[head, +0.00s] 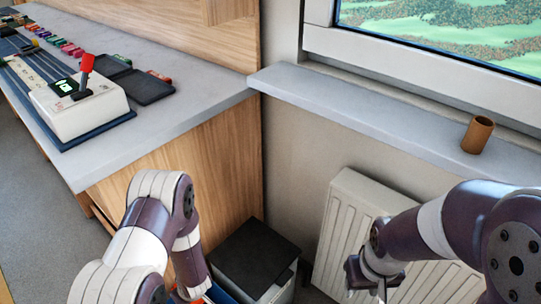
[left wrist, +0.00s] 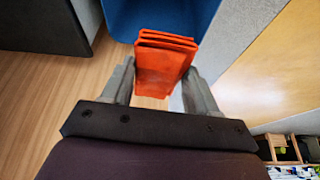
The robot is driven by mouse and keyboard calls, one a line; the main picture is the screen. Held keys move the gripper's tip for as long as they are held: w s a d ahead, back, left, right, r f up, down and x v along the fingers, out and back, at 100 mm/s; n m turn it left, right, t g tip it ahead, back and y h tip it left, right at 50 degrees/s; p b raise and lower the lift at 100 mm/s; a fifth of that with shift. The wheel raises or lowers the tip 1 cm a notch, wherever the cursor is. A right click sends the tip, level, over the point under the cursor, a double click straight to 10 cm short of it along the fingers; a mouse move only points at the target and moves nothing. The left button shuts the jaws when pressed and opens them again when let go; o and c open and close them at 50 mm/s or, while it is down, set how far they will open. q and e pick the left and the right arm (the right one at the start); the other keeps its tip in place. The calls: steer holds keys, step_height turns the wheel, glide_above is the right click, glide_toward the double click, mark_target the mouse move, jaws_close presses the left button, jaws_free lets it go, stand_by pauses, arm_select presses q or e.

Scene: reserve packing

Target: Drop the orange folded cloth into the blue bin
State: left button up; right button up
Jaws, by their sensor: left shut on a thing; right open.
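The orange folded cloth (left wrist: 165,62) is between the fingers of my left gripper (left wrist: 160,75), which is shut on it. The blue bin (left wrist: 205,14) shows behind the cloth at the top of the left wrist view; the cloth overlaps its edge in the picture. I cannot tell the height between them. In the head view only a small blue part of the bin (head: 220,294) shows at the bottom, beside my left arm, which hides most of it. My right gripper (head: 374,284) is open and empty in front of the radiator.
A dark-topped bin (head: 256,257) stands right beside the blue bin. A wooden-sided counter (head: 160,155) carries a control box with a red lever (head: 82,105). A white radiator (head: 338,225) is under the windowsill (head: 370,110), which holds a brown cup (head: 477,135).

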arm_select(q)
step_height(320, 180, down, 12)
steer(key=n+b, duration=0.2)
steer(key=b, duration=0.8)
steer(key=shift+s+b, duration=0.3)
steer(key=shift+s, duration=0.1)
arm_select(e)
step_height(320, 180, down, 13)
steer(key=shift+f, duration=0.2)
arm_select(q)
steer(key=o, duration=1.1)
steer(key=shift+a+g, duration=0.1)
steer(key=shift+g, duration=0.2)
arm_select(e)
steer(key=shift+a, duration=0.1)
arm_select(q)
steer(key=p+v, duration=0.7)
steer(key=v, duration=0.5)
steer(key=shift+s+d+r, duration=0.15)
steer(key=shift+d+r, duration=0.1)
steer(key=shift+r, duration=0.05)
arm_select(e)
step_height(320, 180, up, 7)
